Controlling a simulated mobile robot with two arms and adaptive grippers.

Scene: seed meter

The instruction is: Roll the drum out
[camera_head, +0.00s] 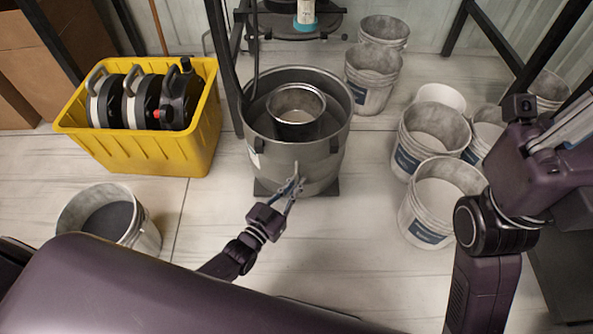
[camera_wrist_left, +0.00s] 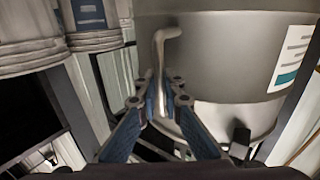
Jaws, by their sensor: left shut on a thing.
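The drum (camera_head: 272,160) is a large grey metal drum standing upright near the middle of the head view. It rests on a dark base (camera_head: 330,188). A smaller metal pot (camera_head: 297,121) sits inside its open top. My left gripper (camera_head: 294,184) is at the drum's near side, its fingers shut on the bent metal handle (camera_wrist_left: 158,48) that sticks out of the drum wall. The left wrist view shows the drum wall (camera_wrist_left: 225,55) close behind the fingers (camera_wrist_left: 162,90). My right arm is at the right of the head view; its gripper is out of frame.
A yellow crate (camera_head: 140,150) holding several dark round units stands left of the drum. A bucket of dark material (camera_head: 145,235) is at lower left. Several white buckets (camera_head: 437,205) crowd the right. Black frame posts flank the drum. Floor in front is fairly clear.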

